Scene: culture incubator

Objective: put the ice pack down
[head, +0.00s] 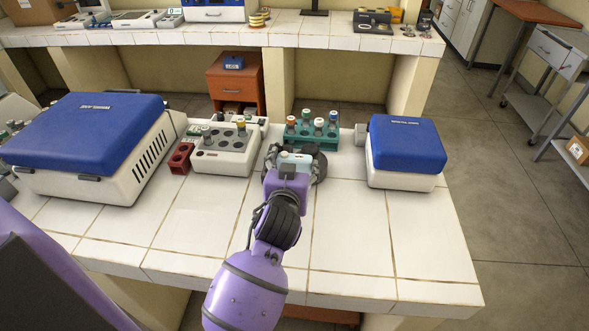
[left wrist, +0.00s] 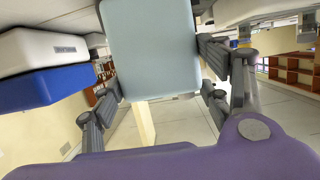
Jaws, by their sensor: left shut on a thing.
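The ice pack (left wrist: 152,45) is a pale blue block with rounded edges, filling the upper middle of the left wrist view. In the head view only a small pale blue part of the ice pack (head: 294,157) shows past my wrist. My left gripper (head: 295,164) is shut on it, with dark fingers on both sides, also seen in the left wrist view (left wrist: 165,78). It is over the white tiled bench (head: 345,225), in front of the teal tube rack (head: 331,141). Whether the pack touches the bench is hidden. My right gripper is not in view.
A large blue-lidded machine (head: 85,135) stands left and a smaller one (head: 405,150) right. A white tube block (head: 222,160) and a dark red rack (head: 180,158) are just left of my gripper. Bare tiles lie in front, on both sides of my arm.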

